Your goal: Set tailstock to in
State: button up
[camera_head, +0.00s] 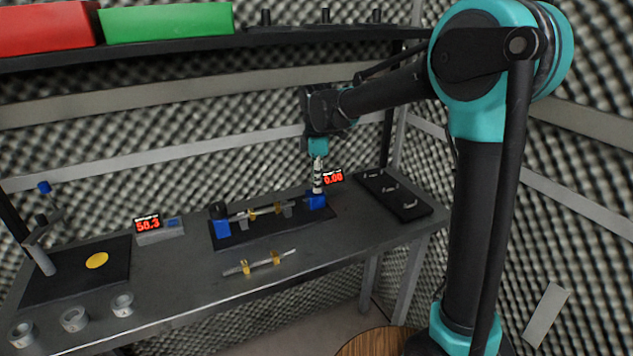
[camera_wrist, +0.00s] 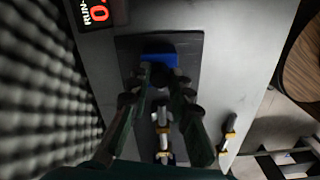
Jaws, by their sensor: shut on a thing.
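The tailstock (camera_head: 317,202) is a blue block at the right end of a dark fixture base (camera_head: 285,226) on the bench. A second blue block (camera_head: 222,229) stands at the left end, and a shaft with a yellow collar (camera_head: 253,216) lies between them. My gripper (camera_head: 317,189) points down onto the tailstock. In the wrist view the tailstock (camera_wrist: 160,60) shows just past my fingertips (camera_wrist: 158,88). The fingers are closed on a dark part at the tailstock, mostly hidden between them. The shaft runs below the fingers in that view.
A red display (camera_head: 333,177) stands behind the tailstock; another (camera_head: 148,224) stands left. A loose shaft (camera_head: 259,264) lies in front of the fixture. A black tray (camera_head: 393,194) with small parts is at right. Several grey rings (camera_head: 74,319) stand front left. A shelf (camera_head: 200,48) hangs above.

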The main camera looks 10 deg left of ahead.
aim_at(308, 194)
grip_shut()
jog(key=shift+s+a, duration=0.4)
jog(key=shift+a, duration=0.2)
jog(key=shift+s+a, duration=0.35)
jog(key=shift+a, duration=0.25)
jog(key=o, duration=0.9)
grip_release()
jog(key=shift+o, duration=0.2)
jog(key=shift+r, duration=0.1)
notch_tip(308, 194, up, 7)
jog(key=shift+r, duration=0.15)
